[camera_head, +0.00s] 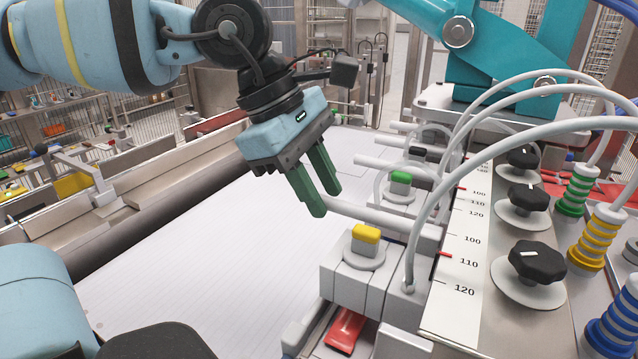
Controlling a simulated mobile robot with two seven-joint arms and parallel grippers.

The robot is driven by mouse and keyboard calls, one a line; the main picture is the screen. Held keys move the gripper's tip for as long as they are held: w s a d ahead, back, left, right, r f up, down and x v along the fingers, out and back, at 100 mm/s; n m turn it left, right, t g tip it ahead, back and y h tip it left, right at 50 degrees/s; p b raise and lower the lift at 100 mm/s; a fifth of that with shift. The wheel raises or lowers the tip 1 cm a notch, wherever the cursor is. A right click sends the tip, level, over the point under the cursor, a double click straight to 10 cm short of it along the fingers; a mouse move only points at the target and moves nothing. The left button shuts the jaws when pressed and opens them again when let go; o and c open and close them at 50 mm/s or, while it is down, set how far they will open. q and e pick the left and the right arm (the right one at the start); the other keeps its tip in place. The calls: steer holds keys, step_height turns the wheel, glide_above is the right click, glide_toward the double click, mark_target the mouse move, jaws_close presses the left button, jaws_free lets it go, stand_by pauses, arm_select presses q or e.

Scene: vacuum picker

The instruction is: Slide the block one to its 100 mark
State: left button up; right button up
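The nearest grey block (345,287) has a yellow cap (366,233) and a hose. A block with a green cap (400,177) and one with a black cap (417,153) stand behind it. No label tells which is block one. A white scale strip (455,310) runs beside them. The nearest scale reads 100 (471,240), 110 and 120; a red pointer (444,254) sits close to its 110. My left gripper (327,202) has green fingers, apart and empty, above the white surface, left of and beyond the yellow cap. My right gripper is out of view.
Black knobs (537,260) stand right of the scale. Grey hoses (425,210) arch over the blocks and scale. Grey rods (375,214) reach left from the blocks, close to my fingers. The white surface (220,255) on the left is clear.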

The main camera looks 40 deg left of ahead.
arm_select(q)
jaws_close()
steer(key=shift+w, duration=0.1)
steer(key=shift+w+a, duration=0.1)
steer(key=shift+w, duration=0.25)
steer(key=w, duration=0.1)
steer(key=w+b, duration=0.1)
steer(key=shift+w+a+r, duration=0.15)
steer(key=shift+w+a, duration=0.2)
steer(key=shift+w, duration=0.05)
steer(key=shift+o, duration=1.4)
jaws_free()
steer(key=shift+w, duration=0.2)
steer(key=shift+s, duration=0.15)
